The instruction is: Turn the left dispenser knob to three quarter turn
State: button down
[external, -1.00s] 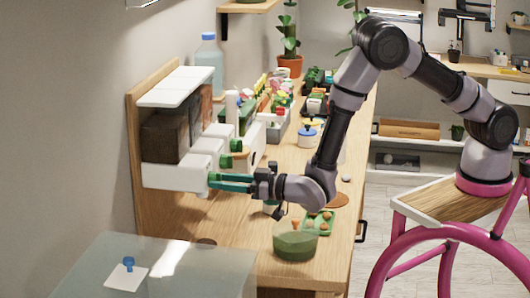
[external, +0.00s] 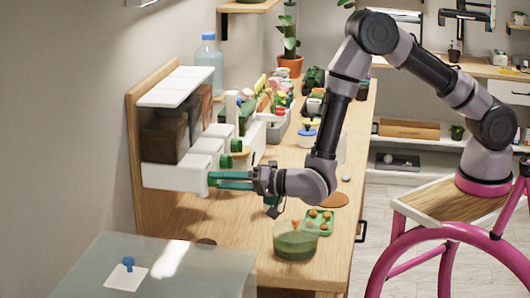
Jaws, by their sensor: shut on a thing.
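The dispenser (external: 176,176) is a white unit with dark-filled bins on a wooden back board at the left of the bench. My gripper (external: 214,180) reaches in from the right with its green fingers at the front of the nearest, left outlet. It is shut on the left dispenser knob, which the fingers hide almost wholly, so its turn angle cannot be read. Two other green knobs show farther along, the middle knob (external: 226,161) and the far knob (external: 237,146); my fingers are apart from both.
A green bowl (external: 295,246) and a green tray with small orange pots (external: 319,221) stand on the wooden bench below my wrist. A glass-like panel (external: 190,265) is at front left. Plants and jars crowd the bench behind; a blue-capped bottle (external: 209,60) stands behind the dispenser.

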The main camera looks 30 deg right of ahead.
jog(key=m, duration=0.4)
jog(key=shift+m, duration=0.3)
dwell(0.3)
jog(key=shift+c, duration=1.8)
grip_release()
jog(key=shift+d, duration=0.1)
jog(key=v, duration=1)
jog(key=shift+s+d, duration=0.2)
jog(key=shift+d, duration=0.15)
jog(key=shift+w+r, duration=0.1)
jog(key=shift+r, duration=0.05)
